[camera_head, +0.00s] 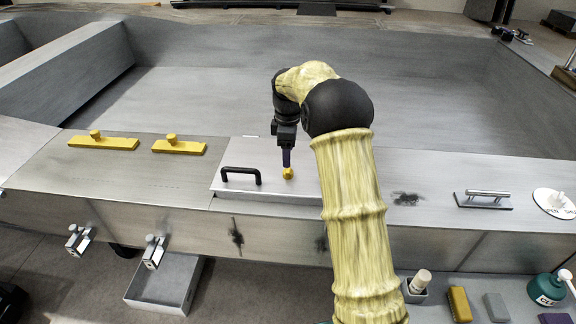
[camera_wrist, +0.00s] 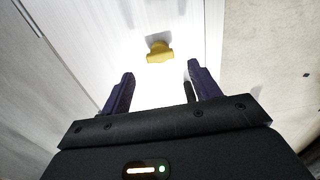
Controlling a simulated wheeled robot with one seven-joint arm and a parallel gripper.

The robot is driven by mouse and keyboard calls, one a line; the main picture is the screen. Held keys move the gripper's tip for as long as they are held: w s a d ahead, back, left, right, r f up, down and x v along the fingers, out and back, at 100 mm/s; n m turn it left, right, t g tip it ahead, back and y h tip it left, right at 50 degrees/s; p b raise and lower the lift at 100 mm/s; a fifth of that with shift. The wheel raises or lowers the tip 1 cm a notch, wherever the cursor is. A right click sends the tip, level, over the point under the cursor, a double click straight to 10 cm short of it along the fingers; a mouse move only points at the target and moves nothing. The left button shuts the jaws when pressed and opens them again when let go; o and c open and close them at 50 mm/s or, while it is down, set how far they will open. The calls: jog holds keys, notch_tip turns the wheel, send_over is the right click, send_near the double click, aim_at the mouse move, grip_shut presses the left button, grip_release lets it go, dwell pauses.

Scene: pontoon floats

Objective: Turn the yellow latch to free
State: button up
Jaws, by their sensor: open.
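The yellow latch (camera_head: 287,173) is a small knob on the pale hatch lid (camera_head: 240,188), to the right of the lid's black handle (camera_head: 240,174). In the wrist view the latch (camera_wrist: 159,52) lies beyond the fingertips, roughly centred between them. My gripper (camera_head: 287,160) points down close to the latch in the head view. The wrist view shows my gripper (camera_wrist: 160,72) with its two dark fingers apart and nothing between them. I cannot tell the exact gap to the latch.
Two yellow bars with knobs (camera_head: 103,143) (camera_head: 179,147) lie on the deck at left. A metal handle (camera_head: 483,199) and a round white dial plate (camera_head: 554,203) are at right. An open grey bin (camera_head: 165,286) stands below the deck. A green bottle (camera_head: 546,289) stands at lower right.

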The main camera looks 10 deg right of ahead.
aim_at(288, 177)
notch_tip(288, 177, down, 7)
jog(key=shift+r+p, duration=0.2)
jog(key=shift+p, duration=0.5)
jog(key=shift+c, duration=0.2)
jog(key=c, duration=0.9)
